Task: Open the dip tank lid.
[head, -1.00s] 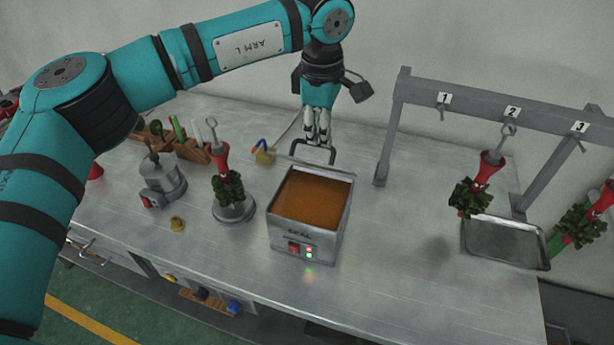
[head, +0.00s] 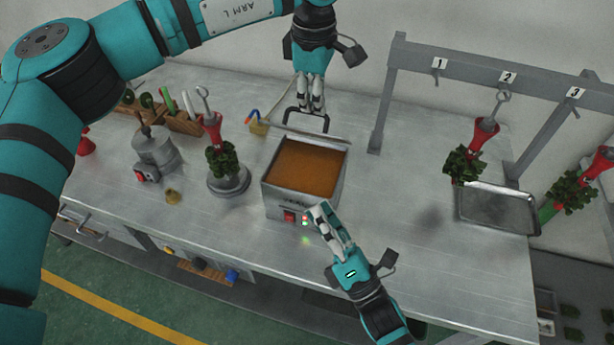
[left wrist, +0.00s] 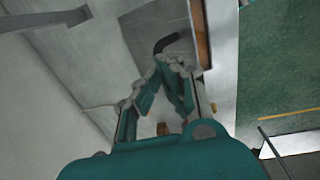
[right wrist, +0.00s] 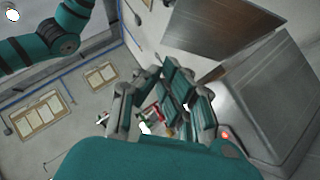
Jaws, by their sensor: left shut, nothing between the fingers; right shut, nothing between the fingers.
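The dip tank (head: 283,205) is a square steel box on the bench, full of brown wax (head: 305,168). Its lid (head: 300,134) stands raised at the back edge, seen nearly edge-on, with a dark handle (head: 306,117) behind it. My left gripper (head: 312,108) is shut and empty, pointing down at the handle; I cannot tell if it touches. The handle also shows in the left wrist view (left wrist: 172,42). My right gripper (head: 321,212) is shut and empty by the tank's front right corner, close to the lit buttons. The tank's steel side shows in the right wrist view (right wrist: 265,85).
A wax tree on a round base (head: 229,182) and a small grey pot (head: 157,155) stand left of the tank. A numbered rack (head: 480,72) and a metal tray (head: 497,208) with hanging trees are at right. The bench between tank and tray is clear.

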